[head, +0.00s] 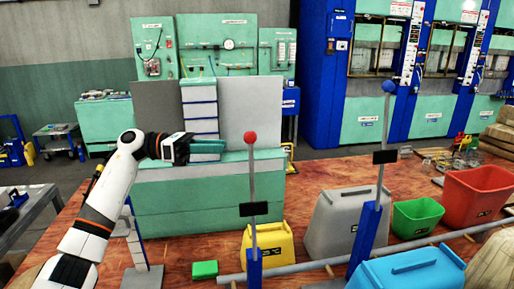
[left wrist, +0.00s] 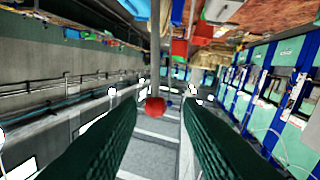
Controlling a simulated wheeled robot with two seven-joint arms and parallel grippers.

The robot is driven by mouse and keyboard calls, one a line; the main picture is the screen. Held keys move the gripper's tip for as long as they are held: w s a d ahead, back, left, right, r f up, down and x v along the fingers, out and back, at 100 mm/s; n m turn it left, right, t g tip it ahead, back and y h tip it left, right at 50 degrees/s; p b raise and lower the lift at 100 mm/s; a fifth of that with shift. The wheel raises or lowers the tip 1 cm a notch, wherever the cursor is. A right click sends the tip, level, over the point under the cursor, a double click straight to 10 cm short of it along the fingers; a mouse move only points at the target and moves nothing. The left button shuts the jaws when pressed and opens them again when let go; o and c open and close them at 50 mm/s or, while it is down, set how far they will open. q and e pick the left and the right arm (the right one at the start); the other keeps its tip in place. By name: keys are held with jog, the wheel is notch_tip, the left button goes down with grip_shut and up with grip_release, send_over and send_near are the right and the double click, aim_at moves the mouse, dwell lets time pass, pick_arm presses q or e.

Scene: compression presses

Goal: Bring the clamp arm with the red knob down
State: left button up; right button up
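The red knob (head: 250,137) tops a grey upright clamp arm (head: 253,178) with a black plate on it. The arm rises from a blue bracket (head: 254,267) on a long grey pipe. My left gripper (head: 222,147) is just left of the knob in the head view and apart from it. In the left wrist view the red knob (left wrist: 155,106) shows between the two dark green fingers, beyond their tips. The left gripper is open and empty. My right gripper is not in view.
A second upright arm with a blue knob (head: 388,87) stands to the right. Yellow (head: 268,243), grey (head: 340,222), green (head: 417,216), red (head: 480,193) and blue (head: 408,273) bins stand around the pipe (head: 300,266). A green machine (head: 210,205) stands behind my left gripper.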

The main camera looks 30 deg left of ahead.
pick_arm(q)
jog(key=p+x, duration=0.1)
jog(key=x, duration=0.2)
jog(key=p+x, duration=0.2)
jog(key=x, duration=0.1)
jog(key=p+x, duration=0.1)
jog(key=x, duration=0.2)
jog(key=shift+d+r, duration=0.25)
jog(key=shift+d, duration=0.1)
jog(key=shift+w+d+f+p, duration=0.1)
jog(key=shift+d+p, duration=0.2)
jog(key=shift+d, duration=0.35)
jog(key=shift+a, duration=0.1)
grip_shut()
